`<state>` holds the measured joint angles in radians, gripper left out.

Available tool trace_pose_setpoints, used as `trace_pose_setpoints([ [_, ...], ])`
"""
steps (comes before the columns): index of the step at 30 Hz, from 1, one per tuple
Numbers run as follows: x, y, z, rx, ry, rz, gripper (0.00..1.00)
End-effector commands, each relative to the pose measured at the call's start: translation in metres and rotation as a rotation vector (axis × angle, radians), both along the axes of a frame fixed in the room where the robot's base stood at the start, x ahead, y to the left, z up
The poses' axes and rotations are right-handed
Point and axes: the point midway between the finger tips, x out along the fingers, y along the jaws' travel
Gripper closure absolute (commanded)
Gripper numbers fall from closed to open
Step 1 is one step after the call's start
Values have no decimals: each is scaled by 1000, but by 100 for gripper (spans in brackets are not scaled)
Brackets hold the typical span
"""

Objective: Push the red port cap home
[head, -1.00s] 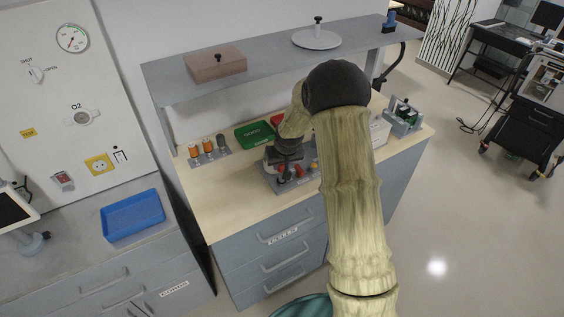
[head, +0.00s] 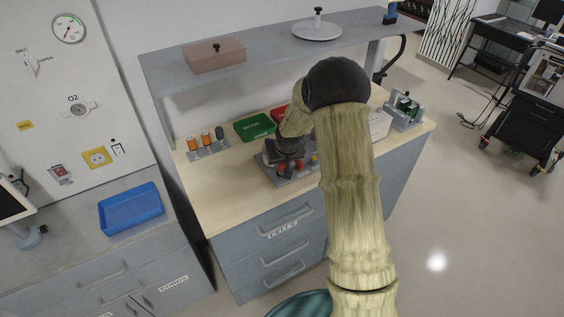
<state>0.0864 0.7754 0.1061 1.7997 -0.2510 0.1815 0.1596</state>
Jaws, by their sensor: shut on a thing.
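My gripper (head: 284,163) points down over a grey block (head: 308,177) on the wooden counter, with its jaws shut. Small red caps show at the block under and beside the fingers, one close to the fingertips (head: 282,168) and one just to the right (head: 299,165). The jaws appear to be closed on the red cap at the fingertips, but the fingers and wrist hide most of it. Whether that cap is fully seated cannot be told. A yellow-orange piece (head: 314,157) stands at the block's right side, partly behind my arm.
A green tray (head: 254,127) and a partly hidden red tray (head: 280,114) lie behind the block. A grey shelf (head: 270,52) overhangs the back. A metal holder (head: 404,113) stands at right. The counter's front left is clear.

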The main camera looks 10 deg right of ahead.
Motion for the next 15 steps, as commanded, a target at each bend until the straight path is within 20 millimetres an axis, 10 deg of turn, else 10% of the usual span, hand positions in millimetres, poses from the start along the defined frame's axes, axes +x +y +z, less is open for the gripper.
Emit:
trace_pose_setpoints([
  [15, 0, 2, -5, 0, 0, 1, 94],
])
